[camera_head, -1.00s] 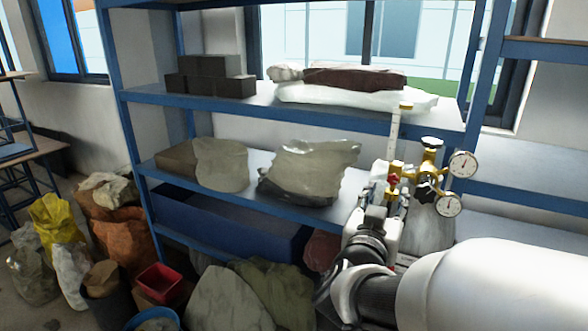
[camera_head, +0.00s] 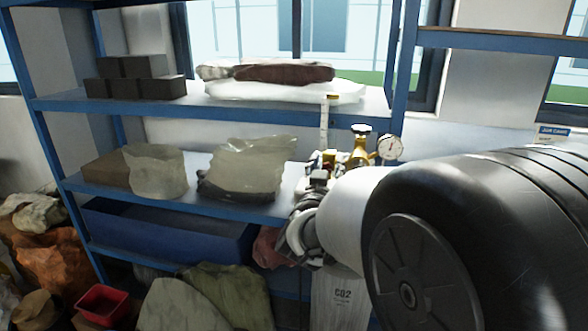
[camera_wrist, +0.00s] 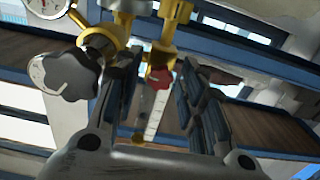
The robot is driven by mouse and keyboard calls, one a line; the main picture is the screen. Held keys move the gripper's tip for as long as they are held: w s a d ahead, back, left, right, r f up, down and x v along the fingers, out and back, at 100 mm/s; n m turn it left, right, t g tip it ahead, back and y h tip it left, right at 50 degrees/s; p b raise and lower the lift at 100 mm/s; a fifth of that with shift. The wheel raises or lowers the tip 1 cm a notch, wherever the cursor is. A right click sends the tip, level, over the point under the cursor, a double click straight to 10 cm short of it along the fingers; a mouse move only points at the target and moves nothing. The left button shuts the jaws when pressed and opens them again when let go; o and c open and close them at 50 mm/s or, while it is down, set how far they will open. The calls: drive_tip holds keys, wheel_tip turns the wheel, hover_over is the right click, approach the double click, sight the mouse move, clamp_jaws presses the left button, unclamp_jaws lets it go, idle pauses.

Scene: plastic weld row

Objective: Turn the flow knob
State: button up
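The red flow knob (camera_wrist: 161,79) sits at the base of a clear scaled flow tube (camera_wrist: 155,115) in the wrist view. My gripper (camera_wrist: 163,98) is open, with one dark finger on each side of the knob and tube. Gaps show between the fingers and the knob; whether either finger touches it I cannot tell. In the head view the flow tube (camera_head: 324,124) stands upright beside the brass regulator (camera_head: 360,145). My arm hides the lower regulator there, and the red knob is too small to make out clearly.
Another view of a gauge (camera_head: 390,148) is at the regulator's right. A CO2 cylinder (camera_head: 342,300) stands below. Blue shelving (camera_head: 150,107) with bags is behind.

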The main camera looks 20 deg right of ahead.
clamp_jaws()
drive_tip(key=shift+r+n, duration=0.1)
drive_tip(key=shift+n, duration=0.3)
drive_tip(key=n+p, duration=0.3)
drive_tip(key=n, duration=0.1)
drive_tip(key=shift+n, duration=0.3)
drive_tip(key=n+p, duration=0.2)
drive_tip(key=n, duration=0.3)
idle(0.7)
